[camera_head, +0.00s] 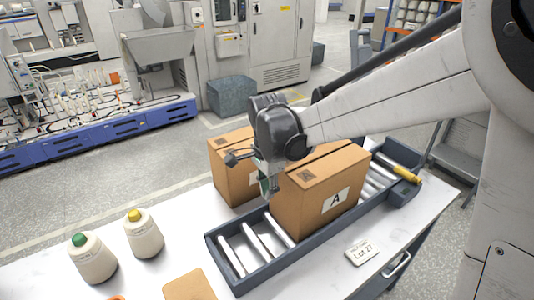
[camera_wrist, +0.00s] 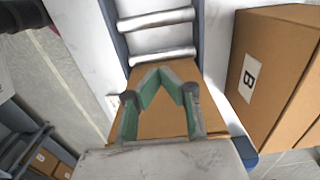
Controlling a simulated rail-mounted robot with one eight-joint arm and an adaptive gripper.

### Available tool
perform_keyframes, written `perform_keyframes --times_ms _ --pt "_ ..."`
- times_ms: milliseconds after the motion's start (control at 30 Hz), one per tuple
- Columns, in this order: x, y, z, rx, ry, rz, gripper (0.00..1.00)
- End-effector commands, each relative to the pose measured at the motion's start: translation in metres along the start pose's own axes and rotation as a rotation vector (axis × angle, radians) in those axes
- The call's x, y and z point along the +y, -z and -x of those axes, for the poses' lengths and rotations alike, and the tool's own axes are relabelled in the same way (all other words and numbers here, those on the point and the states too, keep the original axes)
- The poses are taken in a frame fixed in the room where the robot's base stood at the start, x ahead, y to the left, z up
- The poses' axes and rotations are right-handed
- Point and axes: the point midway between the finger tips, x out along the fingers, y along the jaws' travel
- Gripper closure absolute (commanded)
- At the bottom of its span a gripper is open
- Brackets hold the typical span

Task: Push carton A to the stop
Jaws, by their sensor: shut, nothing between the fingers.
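Carton A (camera_head: 338,197) is a brown box with a white "A" label. It stands upright on the rollers of a dark blue-grey roller track (camera_head: 262,274). My gripper (camera_head: 270,191) is shut and empty, pointing down by the carton's left end. I cannot tell whether it touches the carton. In the wrist view my green-padded fingers (camera_wrist: 172,86) show against the carton's brown surface (camera_wrist: 165,122), with bare rollers (camera_wrist: 157,20) beyond.
Carton B (camera_wrist: 272,75) stands beside the track; it also shows behind carton A in the head view (camera_head: 228,170). Two cones, green-topped (camera_head: 93,260) and yellow-topped (camera_head: 144,236), stand left. A "Lot 27" card (camera_head: 362,252) lies in front. Rollers show bare on both sides of carton A.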

Motion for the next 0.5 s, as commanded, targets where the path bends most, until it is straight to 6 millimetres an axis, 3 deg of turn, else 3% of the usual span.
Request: perform_keyframes --times_ms 167,300,500 --pt "0.000 0.000 -0.031 0.000 0.000 0.000 1.00" --pt "0.000 0.024 -0.027 0.000 0.000 -0.003 1.00" --pt "0.000 0.038 -0.027 0.000 0.000 0.000 1.00"
